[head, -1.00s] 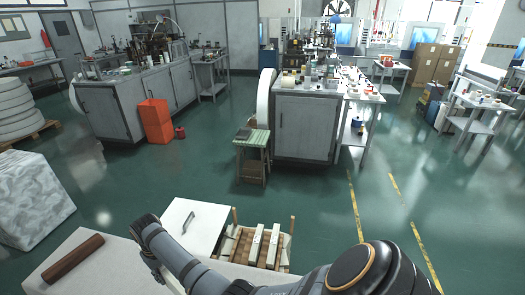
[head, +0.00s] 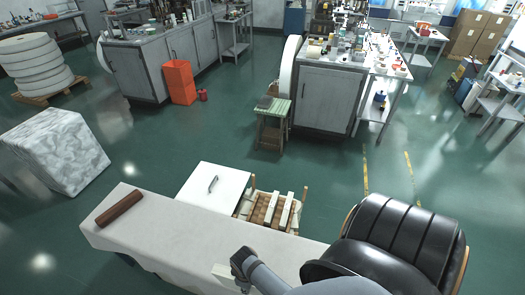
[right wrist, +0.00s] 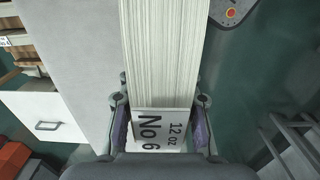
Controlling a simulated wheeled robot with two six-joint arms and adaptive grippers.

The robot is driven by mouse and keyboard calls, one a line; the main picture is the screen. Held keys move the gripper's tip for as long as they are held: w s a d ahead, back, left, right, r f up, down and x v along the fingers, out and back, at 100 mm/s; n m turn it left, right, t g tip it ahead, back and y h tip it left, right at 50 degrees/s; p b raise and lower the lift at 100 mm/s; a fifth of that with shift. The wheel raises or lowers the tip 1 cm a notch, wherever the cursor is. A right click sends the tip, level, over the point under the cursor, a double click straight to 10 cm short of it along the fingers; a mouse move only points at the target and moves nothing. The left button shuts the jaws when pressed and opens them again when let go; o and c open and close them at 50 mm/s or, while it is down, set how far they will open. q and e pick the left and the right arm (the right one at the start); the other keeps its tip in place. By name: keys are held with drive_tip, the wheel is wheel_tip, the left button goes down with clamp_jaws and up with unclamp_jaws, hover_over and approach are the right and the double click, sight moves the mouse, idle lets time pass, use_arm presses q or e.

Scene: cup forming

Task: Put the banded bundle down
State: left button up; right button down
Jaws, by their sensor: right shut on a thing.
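The banded bundle (right wrist: 165,60) is a long stack of pale layered sheets in the right wrist view. Its near end carries a white label reading "No 6" and "12 oz". My right gripper (right wrist: 160,130) has its two fingers on either side of that labelled end and is shut on it. In the head view the right gripper (head: 240,262) is low in the picture, near the front edge of the pale table (head: 190,230). Only a small pale part of the bundle (head: 224,274) shows there. I cannot tell whether it touches the table. My left gripper is not in view.
A brown roll (head: 120,208) lies at the table's left end. Beyond the table are a white drawer unit (head: 205,178) and a wooden crate with upright white pieces (head: 300,206). Much of the tabletop is bare. A green-topped stool (head: 273,106) stands farther back.

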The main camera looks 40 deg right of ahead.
drive_tip(key=w+d+f+b, duration=0.8)
drive_tip(key=d+f+b, duration=0.1)
drive_tip(key=d+b, duration=0.1)
drive_tip(key=shift+w+d+f+b, duration=0.3)
drive_tip(key=shift+d+b, duration=0.1)
drive_tip(key=shift+b, duration=0.4)
wheel_tip(320, 180, down, 4)
drive_tip(key=b, duration=0.4)
drive_tip(key=shift+w+d+b, duration=0.15)
drive_tip(key=shift+b, duration=0.2)
drive_tip(key=shift+r, duration=0.3)
drive_tip(key=c, duration=0.9)
unclamp_jaws()
drive_tip(key=shift+f, duration=0.15)
drive_tip(key=shift+c, duration=0.2)
